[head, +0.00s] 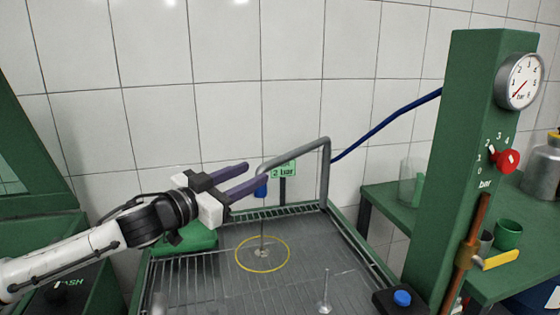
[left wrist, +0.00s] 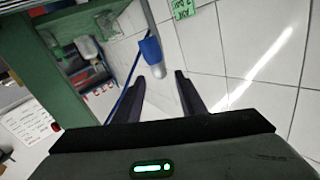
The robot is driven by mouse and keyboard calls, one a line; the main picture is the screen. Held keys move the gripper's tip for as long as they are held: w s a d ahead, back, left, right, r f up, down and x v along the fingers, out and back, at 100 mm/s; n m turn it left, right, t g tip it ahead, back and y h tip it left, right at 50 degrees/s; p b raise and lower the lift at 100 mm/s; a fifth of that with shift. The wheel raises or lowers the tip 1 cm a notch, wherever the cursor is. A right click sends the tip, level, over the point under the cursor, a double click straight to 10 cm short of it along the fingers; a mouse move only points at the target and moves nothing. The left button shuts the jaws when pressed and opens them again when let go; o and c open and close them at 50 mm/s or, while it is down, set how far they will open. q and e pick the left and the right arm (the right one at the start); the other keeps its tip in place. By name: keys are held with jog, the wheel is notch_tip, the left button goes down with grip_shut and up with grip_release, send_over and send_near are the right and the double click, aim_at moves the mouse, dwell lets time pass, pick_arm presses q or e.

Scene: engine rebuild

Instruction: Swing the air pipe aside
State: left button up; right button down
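The grey air pipe (head: 297,150) rises at the back of the wash tray and bends over to the left. Its blue nozzle (head: 261,191) hangs at the free end, above a thin upright metal valve (head: 263,240) circled by a yellow ring. My left gripper (head: 260,171) is open, its two purple fingers level with the pipe's free end. In the left wrist view the blue nozzle (left wrist: 150,51) and its grey tip show just beyond the gap between the fingertips (left wrist: 160,82); I cannot tell whether they touch. My right gripper is out of view.
The tray (head: 205,275) has a grated rim, and a second valve (head: 325,292) stands in it. A green column (head: 460,140) with a gauge (head: 520,82) and red knob (head: 507,160) stands at right. A blue hose (head: 388,125) links column and pipe.

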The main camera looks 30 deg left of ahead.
aim_at(274, 163)
pick_arm(q)
jog(key=shift+w+r, duration=0.1)
jog(key=shift+w, duration=0.6)
jog(key=shift+w+d+p, duration=0.15)
jog(key=shift+w+p, duration=0.25)
jog(key=shift+w, duration=0.95)
jog(key=shift+w+d+p, duration=0.1)
jog(key=shift+w+p, duration=0.3)
jog(key=shift+w, duration=0.95)
jog(key=shift+w+d+p, duration=0.15)
jog(key=shift+w+p, duration=0.25)
jog(key=shift+w, duration=0.85)
grip_shut()
